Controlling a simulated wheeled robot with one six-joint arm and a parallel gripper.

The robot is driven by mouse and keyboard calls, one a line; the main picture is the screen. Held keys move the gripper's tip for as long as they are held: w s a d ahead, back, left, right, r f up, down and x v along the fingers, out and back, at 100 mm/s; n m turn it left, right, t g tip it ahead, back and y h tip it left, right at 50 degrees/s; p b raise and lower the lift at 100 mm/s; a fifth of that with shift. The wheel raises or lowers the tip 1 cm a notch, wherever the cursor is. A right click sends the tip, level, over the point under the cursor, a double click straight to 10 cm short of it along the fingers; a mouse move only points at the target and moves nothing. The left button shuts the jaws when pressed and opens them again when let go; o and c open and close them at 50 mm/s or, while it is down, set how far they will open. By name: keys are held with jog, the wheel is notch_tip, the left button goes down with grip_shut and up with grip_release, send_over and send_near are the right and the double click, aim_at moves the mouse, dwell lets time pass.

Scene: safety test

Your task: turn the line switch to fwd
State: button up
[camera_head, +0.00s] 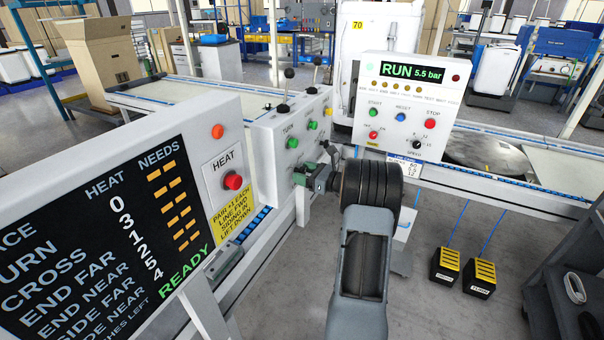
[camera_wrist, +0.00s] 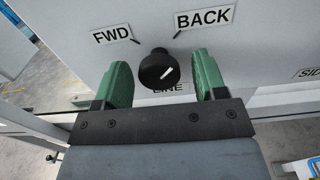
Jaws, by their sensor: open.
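In the wrist view the line switch (camera_wrist: 157,70) is a round black knob on a white panel, above a partly covered LINE label (camera_wrist: 168,90). Its white mark slants toward the upper right, the side of the BACK label (camera_wrist: 204,18). The FWD label (camera_wrist: 112,36) is at the knob's upper left. My gripper (camera_wrist: 163,74) is open, one green finger on each side of the knob, with a visible gap on both sides. In the head view my gripper (camera_head: 312,177) is at the panel of the white cabinet (camera_head: 268,150); I cannot make out the line switch there.
Green buttons and black-knobbed levers (camera_head: 288,74) are on the cabinet near my gripper. A HEAT box with a red button (camera_head: 232,181) and a READY display board (camera_head: 105,240) stand left. A RUN control box (camera_head: 412,100) stands right, with conveyors behind.

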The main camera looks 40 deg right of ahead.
jog(key=shift+w+a, duration=0.2)
jog(key=shift+w, duration=0.1)
jog(key=c, duration=0.9)
